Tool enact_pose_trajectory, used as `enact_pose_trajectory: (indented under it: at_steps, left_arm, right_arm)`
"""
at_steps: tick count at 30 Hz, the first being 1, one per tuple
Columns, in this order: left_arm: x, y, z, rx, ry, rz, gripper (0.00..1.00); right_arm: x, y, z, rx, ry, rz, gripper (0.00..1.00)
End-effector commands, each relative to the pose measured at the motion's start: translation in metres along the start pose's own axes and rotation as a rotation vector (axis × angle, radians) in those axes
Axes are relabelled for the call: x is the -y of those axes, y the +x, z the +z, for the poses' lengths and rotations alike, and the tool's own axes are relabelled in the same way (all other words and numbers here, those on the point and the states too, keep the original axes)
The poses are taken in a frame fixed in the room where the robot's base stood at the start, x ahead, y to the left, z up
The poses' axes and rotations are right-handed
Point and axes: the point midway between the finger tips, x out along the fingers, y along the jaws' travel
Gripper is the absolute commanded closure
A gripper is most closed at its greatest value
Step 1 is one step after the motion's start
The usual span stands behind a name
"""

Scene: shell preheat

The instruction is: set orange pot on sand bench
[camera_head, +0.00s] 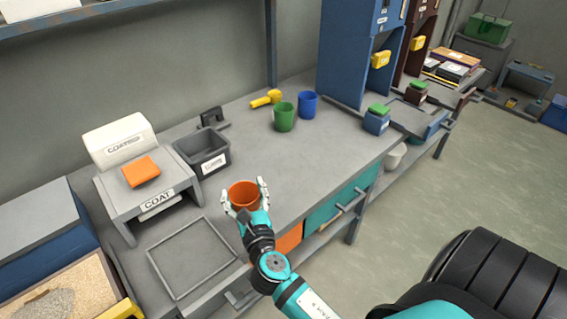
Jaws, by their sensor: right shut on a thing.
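The orange pot (243,193) is at the front of the grey workbench, between the fingers of my right gripper (245,192). My right gripper is shut on the pot from the front, one finger on each side. I cannot tell whether the pot's base touches the bench top. A tray of sand (84,284) shows at the lower left, partly cut off by the picture's edge; it may be the sand bench. My left gripper is not in view.
A square frame outline (192,258) lies left of the pot. A dark bin (203,152) and a COAT stand (150,186) with an orange block (141,171) are behind it. Green (285,117) and blue (307,105) pots stand further back. The bench middle (310,160) is clear.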

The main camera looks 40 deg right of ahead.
Motion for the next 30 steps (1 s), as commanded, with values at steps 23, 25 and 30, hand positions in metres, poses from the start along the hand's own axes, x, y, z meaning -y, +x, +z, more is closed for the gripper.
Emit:
enact_pose_trajectory:
  at_steps: [23,25,30]
  left_arm:
    - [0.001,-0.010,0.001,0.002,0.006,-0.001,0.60]
    - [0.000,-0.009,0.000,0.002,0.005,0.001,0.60]
    - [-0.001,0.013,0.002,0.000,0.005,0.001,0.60]
  right_arm:
    - [0.093,0.117,-0.015,0.003,-0.002,-0.005,0.88]
    - [0.099,0.124,-0.015,0.003,-0.002,-0.007,0.88]
    - [0.099,0.124,-0.048,0.000,0.004,-0.006,0.88]
